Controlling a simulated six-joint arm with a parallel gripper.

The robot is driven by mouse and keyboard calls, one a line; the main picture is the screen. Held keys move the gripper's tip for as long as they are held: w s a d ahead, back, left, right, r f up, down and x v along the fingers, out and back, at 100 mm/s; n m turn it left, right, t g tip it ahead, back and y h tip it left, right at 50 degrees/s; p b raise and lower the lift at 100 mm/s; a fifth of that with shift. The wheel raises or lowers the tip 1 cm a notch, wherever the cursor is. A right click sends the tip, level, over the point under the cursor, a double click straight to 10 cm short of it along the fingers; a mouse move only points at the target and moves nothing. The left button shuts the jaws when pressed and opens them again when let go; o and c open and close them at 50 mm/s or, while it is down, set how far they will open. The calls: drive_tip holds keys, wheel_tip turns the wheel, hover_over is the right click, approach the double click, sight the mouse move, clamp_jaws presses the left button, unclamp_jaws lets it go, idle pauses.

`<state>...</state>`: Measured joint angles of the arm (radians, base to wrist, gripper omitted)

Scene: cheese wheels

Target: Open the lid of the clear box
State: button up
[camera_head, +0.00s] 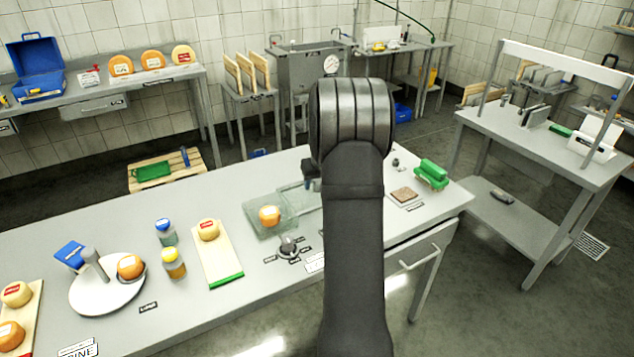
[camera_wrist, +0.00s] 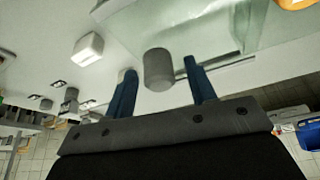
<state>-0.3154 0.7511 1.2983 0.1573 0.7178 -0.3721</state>
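The clear box (camera_head: 262,228) sits on the grey table in the head view, with an orange cheese wheel (camera_head: 269,215) showing through it. In the wrist view the box's greenish clear panel (camera_wrist: 205,25) fills the upper middle. A grey cylindrical knob (camera_wrist: 158,70) stands out at its near edge; whether it is fixed to the lid I cannot tell. My gripper (camera_wrist: 160,68) is open, its two blue fingers on either side of the knob with a visible gap at each. In the head view my arm hides most of the gripper and the box's right side.
Left of the box are a cutting board (camera_head: 219,262) with a cheese, two jars and a round white stand (camera_head: 105,295). A dark knob (camera_head: 289,245) with labels is in front of the box.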

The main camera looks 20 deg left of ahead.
drive_tip(key=v, duration=1.7)
drive_tip(key=shift+r, duration=0.3)
drive_tip(key=shift+f, duration=0.1)
drive_tip(key=x, duration=1.7)
drive_tip(key=shift+f, duration=0.15)
drive_tip(key=shift+s+a, duration=0.2)
drive_tip(key=shift+d, duration=0.15)
drive_tip(key=v, duration=1.7)
drive_tip(key=shift+w, duration=0.2)
